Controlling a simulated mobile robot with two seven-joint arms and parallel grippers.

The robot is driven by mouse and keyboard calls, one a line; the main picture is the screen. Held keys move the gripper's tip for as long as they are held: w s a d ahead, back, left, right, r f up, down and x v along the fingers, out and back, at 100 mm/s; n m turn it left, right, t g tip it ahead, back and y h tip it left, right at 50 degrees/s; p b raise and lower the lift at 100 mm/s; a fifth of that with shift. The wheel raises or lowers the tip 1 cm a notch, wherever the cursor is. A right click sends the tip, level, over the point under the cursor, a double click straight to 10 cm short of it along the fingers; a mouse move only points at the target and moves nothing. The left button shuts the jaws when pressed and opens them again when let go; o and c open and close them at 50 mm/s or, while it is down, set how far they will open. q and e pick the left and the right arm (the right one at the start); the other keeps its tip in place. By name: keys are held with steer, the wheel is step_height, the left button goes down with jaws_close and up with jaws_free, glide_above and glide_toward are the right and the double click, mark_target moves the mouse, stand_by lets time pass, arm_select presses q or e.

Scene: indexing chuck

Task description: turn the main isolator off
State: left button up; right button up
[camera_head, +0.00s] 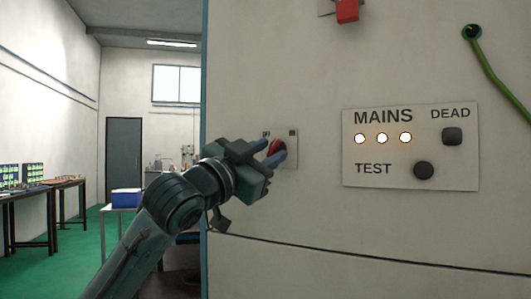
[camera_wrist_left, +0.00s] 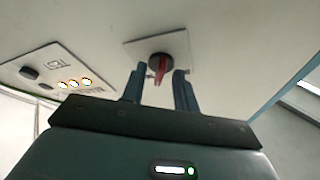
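The main isolator is a red rotary handle (camera_head: 275,147) on a small pale plate (camera_head: 292,160) on the cabinet front. In the left wrist view the red handle (camera_wrist_left: 160,68) sits on a dark round base and points toward my gripper. My left gripper (camera_head: 272,154) is at the handle, with blue fingers apart on either side of it. The left wrist view shows the fingers (camera_wrist_left: 158,85) open, with gaps beside the handle. Contact cannot be told. My right gripper is not in view.
A MAINS panel (camera_head: 410,181) with three lit lamps, a DEAD indicator and a TEST button is to the right. A red block (camera_head: 347,11) is above, and a green cable (camera_head: 490,70) hangs at upper right. Benches (camera_head: 45,190) stand far left.

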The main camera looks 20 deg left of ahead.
arm_select(q)
steer(key=shift+c, duration=0.3)
jaws_close()
